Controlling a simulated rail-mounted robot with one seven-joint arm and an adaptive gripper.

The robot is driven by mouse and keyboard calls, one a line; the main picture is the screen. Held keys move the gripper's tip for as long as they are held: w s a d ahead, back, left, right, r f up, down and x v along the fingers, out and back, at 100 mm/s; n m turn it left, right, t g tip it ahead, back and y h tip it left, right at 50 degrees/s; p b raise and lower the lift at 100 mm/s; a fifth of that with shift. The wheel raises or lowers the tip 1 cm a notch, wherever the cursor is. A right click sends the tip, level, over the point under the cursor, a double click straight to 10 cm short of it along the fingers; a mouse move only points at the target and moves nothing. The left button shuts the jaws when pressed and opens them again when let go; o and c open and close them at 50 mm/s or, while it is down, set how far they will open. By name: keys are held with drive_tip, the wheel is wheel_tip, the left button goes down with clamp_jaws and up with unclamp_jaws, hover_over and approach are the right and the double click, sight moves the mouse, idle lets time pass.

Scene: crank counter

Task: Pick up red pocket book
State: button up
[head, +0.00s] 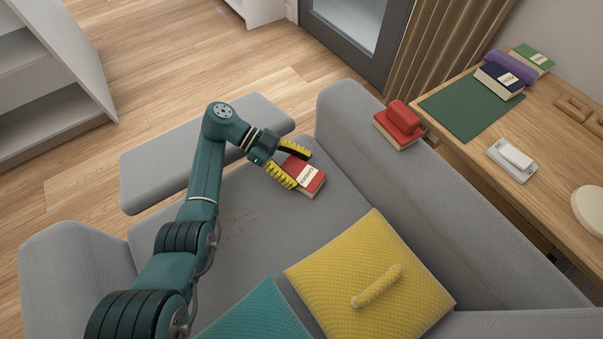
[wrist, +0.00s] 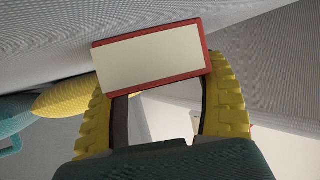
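A red book (head: 306,175) with a pale label on its cover is at the grey sofa seat, by my gripper. In the wrist view its cream page side, edged in red, faces the camera (wrist: 150,58) and sits slightly tilted between the fingertips. My gripper (head: 298,168) has its yellow ribbed fingers spread wide, one on each side of the book; they also show in the wrist view (wrist: 160,80). The fingers are at or very near the book's edges; firm contact cannot be told. Whether the book rests fully on the seat is unclear.
Another red book (head: 393,132) with a red object on it lies on the sofa back. A yellow cushion (head: 350,260) and a teal cushion (head: 255,315) lie on the sofa. A wooden desk (head: 460,155) at right carries more books and a white item (head: 512,160).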

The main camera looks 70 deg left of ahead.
drive_tip(key=shift+f, duration=0.1)
drive_tip(key=c, duration=0.5)
